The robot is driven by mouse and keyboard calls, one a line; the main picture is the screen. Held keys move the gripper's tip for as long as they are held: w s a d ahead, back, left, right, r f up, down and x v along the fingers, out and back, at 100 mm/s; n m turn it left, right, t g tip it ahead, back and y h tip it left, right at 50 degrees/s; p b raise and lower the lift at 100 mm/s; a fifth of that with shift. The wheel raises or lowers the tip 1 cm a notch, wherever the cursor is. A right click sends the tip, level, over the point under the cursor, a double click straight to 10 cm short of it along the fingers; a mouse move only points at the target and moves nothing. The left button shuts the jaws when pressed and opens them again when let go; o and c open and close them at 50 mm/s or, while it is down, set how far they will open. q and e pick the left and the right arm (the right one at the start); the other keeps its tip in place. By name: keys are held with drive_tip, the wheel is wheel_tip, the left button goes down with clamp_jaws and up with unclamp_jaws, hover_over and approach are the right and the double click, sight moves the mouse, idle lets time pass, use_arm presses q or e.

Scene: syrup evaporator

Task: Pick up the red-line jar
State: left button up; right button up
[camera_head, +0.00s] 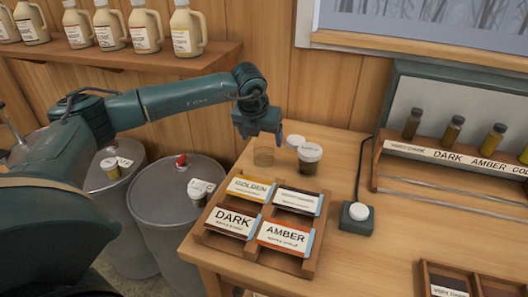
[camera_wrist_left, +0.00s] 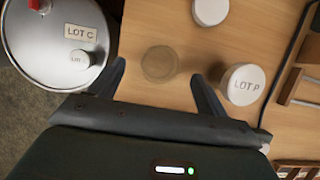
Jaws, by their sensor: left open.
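No red line can be made out on any jar. A clear, empty-looking jar (camera_head: 264,156) stands on the wooden table near its back left edge. My left gripper (camera_head: 262,134) is open and empty above it, pointing down. In the left wrist view the clear jar (camera_wrist_left: 159,63) shows just ahead of the gap between the open fingers (camera_wrist_left: 160,84). A dark jar with a white lid (camera_head: 310,156) stands to its right; its lid reads LOT P in the left wrist view (camera_wrist_left: 243,86). Another white-lidded jar (camera_head: 295,142) stands behind. My right gripper is not in view.
A label rack (camera_head: 312,259) with cards lies in front of the jars. A button box (camera_head: 356,217) and a bottle rack (camera_head: 455,163) are to the right. Metal drums (camera_head: 160,215) carrying small jars stand left of the table. A shelf of jugs (camera_head: 120,60) hangs behind.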

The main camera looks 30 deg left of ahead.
use_arm(q)
drive_tip(key=shift+x, duration=1.5)
drive_tip(key=shift+d, duration=0.1)
drive_tip(key=shift+c, duration=0.4)
drive_tip(key=shift+r, duration=0.1)
drive_tip(key=c, duration=1)
